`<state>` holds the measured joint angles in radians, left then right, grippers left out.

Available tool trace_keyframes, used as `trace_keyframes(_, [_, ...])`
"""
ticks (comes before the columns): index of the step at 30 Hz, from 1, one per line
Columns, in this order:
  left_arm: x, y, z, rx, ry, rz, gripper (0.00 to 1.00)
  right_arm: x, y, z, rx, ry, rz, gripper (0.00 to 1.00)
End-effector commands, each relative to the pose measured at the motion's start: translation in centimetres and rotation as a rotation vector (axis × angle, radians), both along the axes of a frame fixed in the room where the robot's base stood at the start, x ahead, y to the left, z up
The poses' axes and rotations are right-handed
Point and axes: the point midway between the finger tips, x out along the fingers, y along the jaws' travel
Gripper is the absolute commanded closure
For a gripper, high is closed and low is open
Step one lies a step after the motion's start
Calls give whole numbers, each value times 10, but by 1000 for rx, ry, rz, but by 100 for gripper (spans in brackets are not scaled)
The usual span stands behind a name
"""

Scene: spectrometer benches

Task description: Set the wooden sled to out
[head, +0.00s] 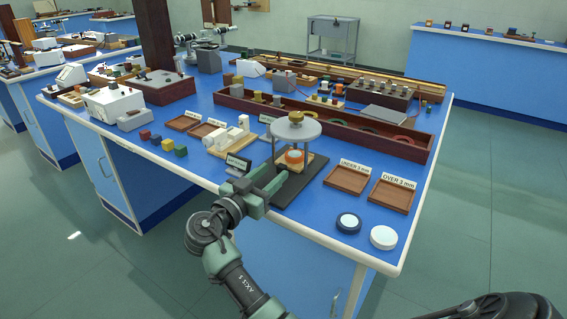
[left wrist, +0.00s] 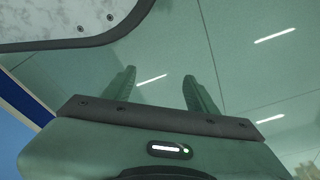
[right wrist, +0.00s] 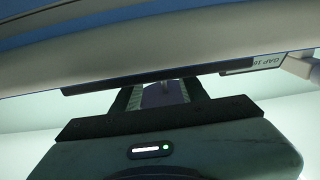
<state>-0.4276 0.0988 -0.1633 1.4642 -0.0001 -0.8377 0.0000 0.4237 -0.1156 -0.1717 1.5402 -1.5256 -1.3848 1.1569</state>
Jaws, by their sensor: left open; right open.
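The wooden sled (head: 310,163) is a light wooden plate low in the press stand, under the round grey plate (head: 297,131) with the brass knob. An orange ring (head: 294,156) sits on the sled. The stand's black base (head: 292,188) reaches to the table's front edge. My right gripper (head: 271,182) is open at the front left of the base, close to the sled; contact cannot be told. In the right wrist view its fingers (right wrist: 161,95) are apart, with a dark shape behind them. My left gripper (left wrist: 158,92) is open and empty over the floor, outside the head view.
Two trays marked UNDER 3 mm (head: 347,180) and OVER 3 mm (head: 391,195) lie to the right. Two round discs (head: 383,237) lie near the front corner.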

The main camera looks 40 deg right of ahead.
Motion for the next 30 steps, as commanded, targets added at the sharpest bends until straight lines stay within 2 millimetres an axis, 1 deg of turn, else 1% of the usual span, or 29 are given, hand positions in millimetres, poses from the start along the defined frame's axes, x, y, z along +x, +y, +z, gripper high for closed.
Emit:
trace_keyframes(1, [-2, 0, -2, -1, 2, 0, 43, 3, -10, 1, -2, 0, -2, 56])
trace_keyframes(3, [-4, 0, -4, 0, 5, -1, 43, 8, -20, 2, -3, -1, -2, 56])
trace_keyframes(6, [-7, 0, -8, 0, 6, -1, 43, 13, -33, 2, -3, 0, -1, 56])
trace_keyframes(9, [-8, 1, -10, 1, 7, -2, 43, 17, -41, 1, -1, 1, 0, 56])
trace_keyframes(13, [-11, 1, -12, 1, 11, -2, 43, 19, -47, 0, 0, 1, 0, 56])
trace_keyframes(20, [-11, 1, -13, 2, 12, -3, 43, 20, -47, 0, 0, 0, 0, 56])
trace_keyframes(21, [-11, 1, -13, 2, 12, -3, 43, 19, -47, 0, 0, 0, 0, 68])
trace_keyframes(23, [-11, 1, -13, 2, 12, -3, 43, 19, -47, 0, 0, 0, 0, 84])
trace_keyframes(24, [-11, 1, -13, 2, 12, -3, 43, 19, -47, 0, 0, 0, 0, 95])
trace_keyframes(25, [-11, 1, -13, 2, 12, -3, 43, 19, -47, 0, 0, 0, 0, 100])
trace_keyframes(30, [-11, 1, -13, 1, 11, -2, 43, 19, -47, 0, 0, 0, 1, 100])
